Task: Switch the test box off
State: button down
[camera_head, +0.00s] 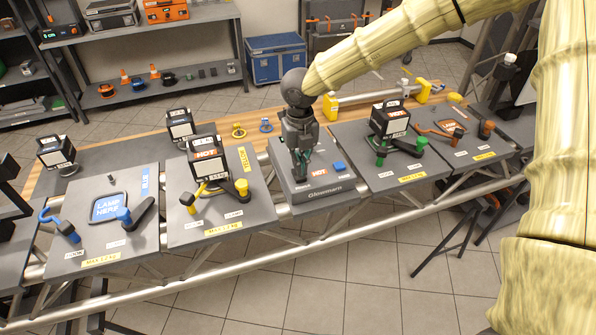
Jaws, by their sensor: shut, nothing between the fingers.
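The test box appears to be the low grey box (331,195) in the middle of the bench, with white lettering on its front edge. On its top are a small red label or button (319,173) and a blue button (339,166) to the right. My gripper (300,177) points down over the left part of the box top, with its fingers shut and empty. The fingertips are close to the surface at the left of the red part; I cannot tell whether they touch it. My gripper hides that part of the box top, and any switch there is not visible.

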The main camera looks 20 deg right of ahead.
jog(key=shift+r+p, duration=2.1)
jog(key=shift+r, duration=0.25)
jog(key=shift+a, duration=0.1)
